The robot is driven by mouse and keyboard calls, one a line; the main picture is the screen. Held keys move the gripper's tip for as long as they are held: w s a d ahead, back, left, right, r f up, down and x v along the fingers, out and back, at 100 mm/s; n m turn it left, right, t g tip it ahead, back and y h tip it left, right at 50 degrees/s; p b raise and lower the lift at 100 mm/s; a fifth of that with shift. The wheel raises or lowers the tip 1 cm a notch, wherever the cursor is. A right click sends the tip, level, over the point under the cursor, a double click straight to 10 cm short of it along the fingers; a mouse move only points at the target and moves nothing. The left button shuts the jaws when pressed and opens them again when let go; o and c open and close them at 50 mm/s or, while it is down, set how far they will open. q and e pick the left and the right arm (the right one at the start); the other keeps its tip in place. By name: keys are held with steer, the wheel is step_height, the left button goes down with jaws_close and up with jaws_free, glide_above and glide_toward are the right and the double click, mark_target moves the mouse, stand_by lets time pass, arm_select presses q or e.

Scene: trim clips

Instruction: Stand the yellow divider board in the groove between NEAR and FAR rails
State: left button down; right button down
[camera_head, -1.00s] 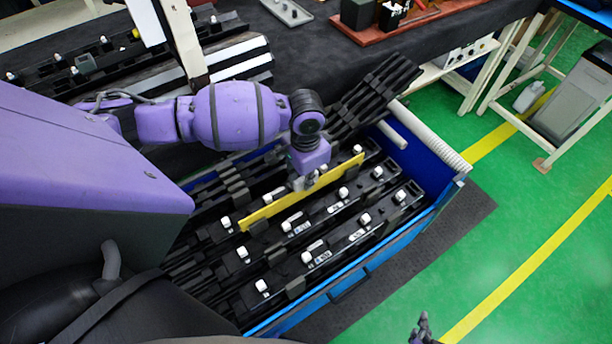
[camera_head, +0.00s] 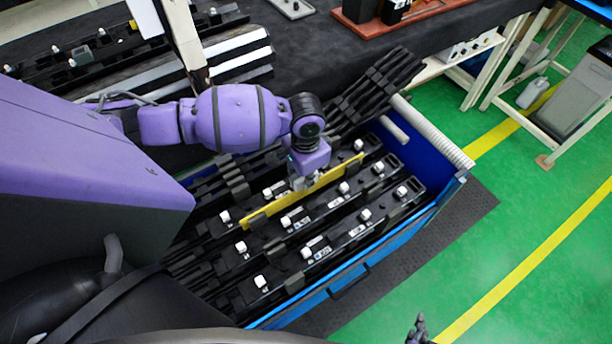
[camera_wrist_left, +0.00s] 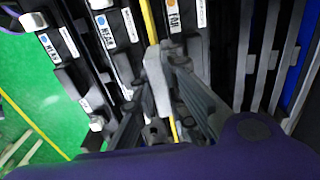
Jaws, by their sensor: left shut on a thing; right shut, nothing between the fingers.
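The long, thin yellow board (camera_head: 335,177) stands on edge, running along the black rails. In the left wrist view it shows edge-on as a yellow strip (camera_wrist_left: 149,22) between the NEAR label (camera_wrist_left: 105,30) and the FAR label (camera_wrist_left: 173,16). My left gripper (camera_head: 303,183) is shut on the board near its middle, from above; its fingers also show in the left wrist view (camera_wrist_left: 158,85). The board's lower edge is hidden, so I cannot tell how deep it sits in the groove. My right gripper (camera_head: 417,330) is shut and empty, low in the head view, away from the rails.
The rails carry several white clips (camera_head: 344,187) and lie in a blue crate (camera_head: 440,203). A white ribbed roll (camera_head: 432,132) lies at its right end. Black slatted parts (camera_head: 375,92) rise behind. Green floor (camera_head: 530,225) is open to the right.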

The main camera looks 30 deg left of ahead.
arm_select(q)
steer(key=shift+f, duration=0.35)
steer(key=c, duration=1.7)
jaws_free()
steer(key=shift+r, duration=0.15)
step_height(320, 180, up, 12)
steer(key=shift+f, duration=0.1)
